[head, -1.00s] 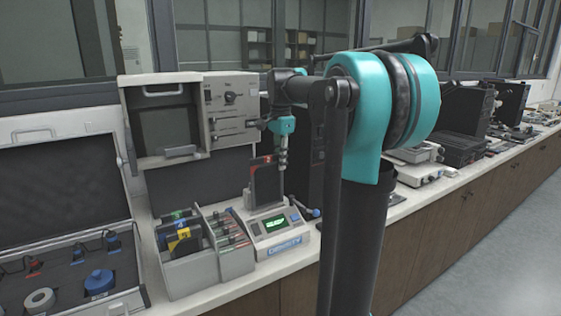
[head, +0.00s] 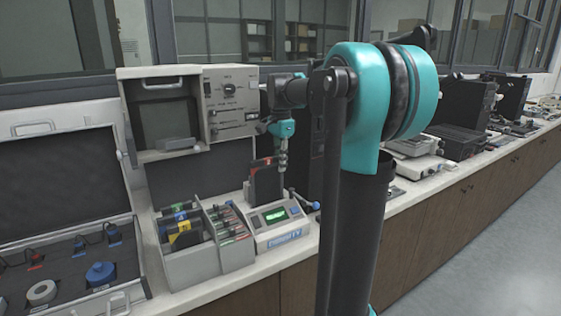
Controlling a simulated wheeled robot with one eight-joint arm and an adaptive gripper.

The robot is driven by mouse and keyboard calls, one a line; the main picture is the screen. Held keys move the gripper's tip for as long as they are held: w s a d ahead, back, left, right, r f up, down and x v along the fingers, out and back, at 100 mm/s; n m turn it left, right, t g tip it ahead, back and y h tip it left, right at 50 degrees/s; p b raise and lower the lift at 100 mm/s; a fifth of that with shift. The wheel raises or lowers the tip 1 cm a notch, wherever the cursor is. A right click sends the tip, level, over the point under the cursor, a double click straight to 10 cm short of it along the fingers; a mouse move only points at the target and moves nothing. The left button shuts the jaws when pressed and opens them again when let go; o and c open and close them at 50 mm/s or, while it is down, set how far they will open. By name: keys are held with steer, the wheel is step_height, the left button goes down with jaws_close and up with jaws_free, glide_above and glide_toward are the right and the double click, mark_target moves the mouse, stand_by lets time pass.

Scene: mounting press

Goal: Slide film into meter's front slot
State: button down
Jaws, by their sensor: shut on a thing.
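A dark film with a red label at its top (head: 263,177) stands upright at the back of the meter, in the head view. My gripper (head: 281,165) is above the meter, shut on the film's upper edge. The film's lower edge is behind or at the meter's top; I cannot tell whether it is inside a slot. The slot itself is too small to make out.
Left of the meter is a grey rack (head: 197,262) with coloured films and small vials or slides. Behind it stands a grey viewer (head: 190,108) with a dark screen. An open case (head: 70,235) lies at far left. The bench continues to the right with other instruments.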

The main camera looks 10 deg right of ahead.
mark_target(281, 173)
steer(key=shift+f, duration=0.4)
steer(key=shift+f, duration=1.55)
steer(key=c, duration=1.5)
jaws_free()
step_height(281, 173, up, 12)
steer(key=shift+r, duration=0.1)
